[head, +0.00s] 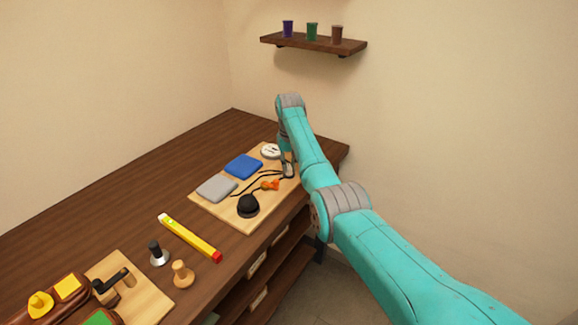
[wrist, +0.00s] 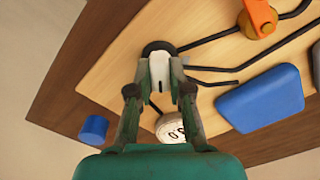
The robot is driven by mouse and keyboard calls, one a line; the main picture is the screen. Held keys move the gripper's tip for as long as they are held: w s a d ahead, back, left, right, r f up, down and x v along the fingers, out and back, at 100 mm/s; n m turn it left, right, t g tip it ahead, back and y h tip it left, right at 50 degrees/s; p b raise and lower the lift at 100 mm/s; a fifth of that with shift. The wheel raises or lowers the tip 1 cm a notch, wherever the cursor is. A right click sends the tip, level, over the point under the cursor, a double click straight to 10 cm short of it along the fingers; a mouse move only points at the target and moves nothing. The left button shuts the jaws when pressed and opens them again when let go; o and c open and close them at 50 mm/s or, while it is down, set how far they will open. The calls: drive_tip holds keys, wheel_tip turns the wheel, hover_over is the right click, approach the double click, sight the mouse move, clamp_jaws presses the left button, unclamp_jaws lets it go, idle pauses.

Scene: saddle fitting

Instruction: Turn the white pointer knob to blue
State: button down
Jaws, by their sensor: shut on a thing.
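The white pointer knob (wrist: 159,69) stands on a dark round base on the wooden board, between my fingers in the wrist view. My gripper (wrist: 158,88) is shut on the knob, one finger on each side. A dark line shows on the knob's near face; which way the pointer aims is hard to tell. A blue cylinder (wrist: 93,128) is left of my gripper, near the board's edge, and a blue pad (wrist: 262,100) lies to the right. In the head view my gripper (head: 288,172) is at the board's far right end, and the knob is mostly hidden.
A white round dial (head: 270,150) sits beside my gripper. The board (head: 225,219) also bears a grey pad (head: 217,187), an orange lever (head: 270,185), dark cords and a black dome (head: 248,206). A yellow bar (head: 189,237) lies on the bench nearby. A wall shelf (head: 313,42) holds cups.

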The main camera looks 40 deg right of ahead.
sight(289, 167)
drive_tip(key=c, duration=1.1)
unclamp_jaws()
drive_tip(key=shift+r, duration=0.1)
wheel_tip(289, 167, up, 12)
drive_tip(key=shift+f, duration=0.1)
